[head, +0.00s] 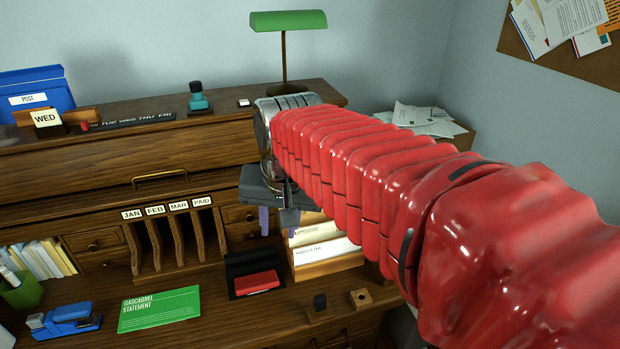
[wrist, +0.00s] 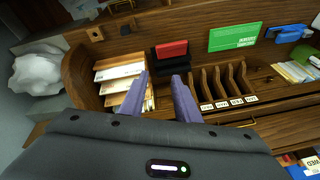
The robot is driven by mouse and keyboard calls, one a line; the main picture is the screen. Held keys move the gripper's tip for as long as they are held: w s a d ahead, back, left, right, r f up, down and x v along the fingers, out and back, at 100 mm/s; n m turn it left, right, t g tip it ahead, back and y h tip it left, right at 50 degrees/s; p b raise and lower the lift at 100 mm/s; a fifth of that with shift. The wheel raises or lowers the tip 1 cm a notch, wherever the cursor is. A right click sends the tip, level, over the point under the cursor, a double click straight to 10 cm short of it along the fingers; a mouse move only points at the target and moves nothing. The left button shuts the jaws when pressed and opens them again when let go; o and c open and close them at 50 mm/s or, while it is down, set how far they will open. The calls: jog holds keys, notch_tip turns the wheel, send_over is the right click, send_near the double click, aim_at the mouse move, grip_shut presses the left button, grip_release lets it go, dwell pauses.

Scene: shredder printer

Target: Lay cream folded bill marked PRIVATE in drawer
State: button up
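My gripper (head: 275,222) hangs over the right part of the desk in the head view. Its two purple fingers stand apart with nothing between them in the wrist view (wrist: 162,85). A stepped letter rack (head: 326,265) with cream and white papers is just right of and below the fingers; it also shows in the wrist view (wrist: 108,88). I cannot read PRIVATE on any paper, so I cannot tell which is the bill. Small knobbed drawers look shut at the left (head: 100,262) and right (head: 243,213) of the slots. The arm hides part of the rack.
A red pad in a black tray (head: 257,283), a green statement (head: 160,309), a blue stapler (head: 66,320) and a dark stamp (head: 320,302) lie on the desktop. Upright slots (head: 175,241) stand behind. A green lamp (head: 288,20) tops the desk.

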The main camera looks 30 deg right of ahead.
jog(key=w+d+f+m+g, duration=0.2)
jog(key=w+d+m, duration=0.5)
jog(key=w+d, duration=0.35)
jog(key=m+g, duration=0.2)
jog(key=m, duration=0.5)
send_over(326, 230)
jog(key=w, duration=0.1)
notch_tip(326, 230, down, 8)
jog(key=shift+a+r+y, duration=0.2)
jog(key=shift+a+y, duration=0.1)
jog(key=shift+a, duration=0.1)
notch_tip(326, 230, down, 14)
jog(key=shift+r, duration=0.15)
jog(key=shift+c, duration=0.5)
grip_shut()
jog(key=shift+r, duration=0.2)
